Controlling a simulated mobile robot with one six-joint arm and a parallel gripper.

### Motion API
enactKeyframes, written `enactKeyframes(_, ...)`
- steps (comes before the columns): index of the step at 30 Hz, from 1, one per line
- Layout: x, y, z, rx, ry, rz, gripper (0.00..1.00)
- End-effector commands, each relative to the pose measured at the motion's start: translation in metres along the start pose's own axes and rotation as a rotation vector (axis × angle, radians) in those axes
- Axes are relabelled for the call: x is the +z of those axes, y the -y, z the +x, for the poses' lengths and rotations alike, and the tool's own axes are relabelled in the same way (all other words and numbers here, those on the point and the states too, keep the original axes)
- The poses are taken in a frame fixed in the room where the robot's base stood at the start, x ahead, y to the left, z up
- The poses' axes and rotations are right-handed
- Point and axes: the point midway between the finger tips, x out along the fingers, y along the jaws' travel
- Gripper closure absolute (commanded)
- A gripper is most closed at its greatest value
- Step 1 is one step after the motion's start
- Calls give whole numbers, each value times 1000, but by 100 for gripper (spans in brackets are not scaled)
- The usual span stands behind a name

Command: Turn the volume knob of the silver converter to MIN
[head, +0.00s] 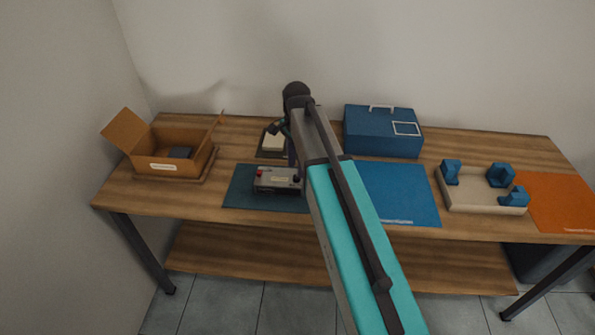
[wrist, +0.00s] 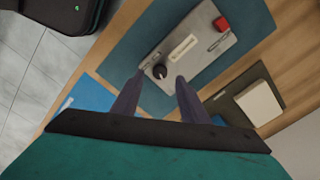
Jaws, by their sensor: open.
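The silver converter (head: 277,180) sits on a dark teal mat (head: 238,192) on the table, partly hidden by my arm in the head view. In the wrist view the converter (wrist: 193,50) shows from above, with a label plate, a red button (wrist: 221,24) at one end and a dark round knob (wrist: 159,71) with a light pointer line at the other. The knob's scale marks are too small to read. My gripper (wrist: 162,79) is open, its two dark fingers apart, with the knob showing between and just past the fingertips. I cannot tell whether they touch it.
An open cardboard box (head: 163,165) holds a dark item at the left. A blue case (head: 383,132), a blue mat (head: 400,195) and a beige tray with blue blocks (head: 483,203) are to the right. A pale block (wrist: 259,103) on a dark pad lies near the converter.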

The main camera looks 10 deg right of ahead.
Motion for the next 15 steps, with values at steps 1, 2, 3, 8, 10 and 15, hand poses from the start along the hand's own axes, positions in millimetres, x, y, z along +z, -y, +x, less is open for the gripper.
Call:
enactKeyframes(1, 0, -1, 5, 2, 1, 0, 60)
enactKeyframes(2, 0, -1, 8, 2, 1, 0, 60)
enactKeyframes(3, 0, -1, 12, 2, 1, 0, 60)
enactKeyframes(8, 0, -1, 25, 2, 1, 1, 60)
enactKeyframes(10, 0, -1, 30, 1, 0, 1, 60)
enactKeyframes(15, -1, -1, 36, 1, 0, 1, 60)
